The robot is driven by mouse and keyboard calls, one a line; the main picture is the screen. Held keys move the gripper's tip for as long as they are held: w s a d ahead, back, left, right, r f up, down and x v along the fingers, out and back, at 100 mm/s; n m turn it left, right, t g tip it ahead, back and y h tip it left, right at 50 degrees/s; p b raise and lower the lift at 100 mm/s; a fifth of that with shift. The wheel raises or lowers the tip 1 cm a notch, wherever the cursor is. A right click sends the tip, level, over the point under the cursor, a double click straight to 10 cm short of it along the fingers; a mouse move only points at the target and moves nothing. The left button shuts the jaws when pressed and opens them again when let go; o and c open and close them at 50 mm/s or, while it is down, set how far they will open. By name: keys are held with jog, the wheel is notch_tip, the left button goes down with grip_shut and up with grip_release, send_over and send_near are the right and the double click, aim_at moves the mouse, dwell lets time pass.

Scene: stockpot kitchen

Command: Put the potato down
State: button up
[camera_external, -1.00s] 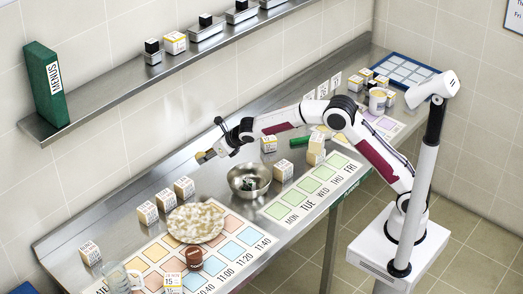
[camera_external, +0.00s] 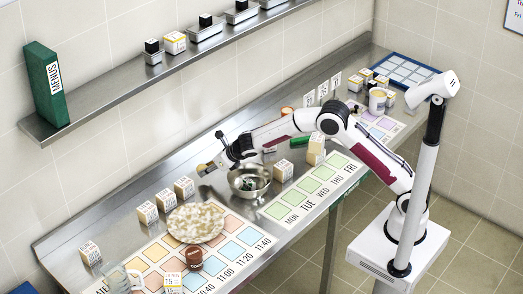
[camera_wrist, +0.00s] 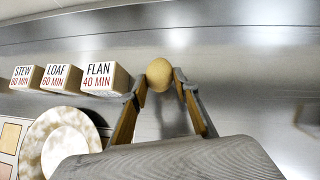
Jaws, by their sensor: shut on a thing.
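The potato (camera_wrist: 159,74) is round and tan, and sits between my gripper's fingertips in the wrist view. My gripper (camera_wrist: 160,82) is shut on it, one finger on each side. In the external view my gripper (camera_external: 204,170) is low over the steel counter (camera_external: 120,198), left of the metal bowl (camera_external: 249,182). The potato is too small there to make out clearly. I cannot tell whether it touches the counter.
Labelled cubes stand near the gripper: STEW (camera_wrist: 26,77), LOAF (camera_wrist: 61,78) and FLAN (camera_wrist: 104,77). A pale mottled plate (camera_external: 196,222) lies in front of them. Bare counter lies around the potato. A wall shelf (camera_external: 150,72) runs above the counter.

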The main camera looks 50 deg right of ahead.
jog(key=shift+f, duration=0.1)
dwell(0.3)
jog(key=shift+f, duration=1.75)
jog(key=shift+f, duration=0.15)
jog(key=o, duration=1.1)
jog(key=shift+s+r, duration=0.15)
jog(key=shift+r, duration=0.15)
jog(key=shift+s+d+r, duration=0.1)
jog(key=shift+s+r, duration=0.4)
jog(key=shift+r, duration=0.05)
jog(key=shift+v, duration=5.05)
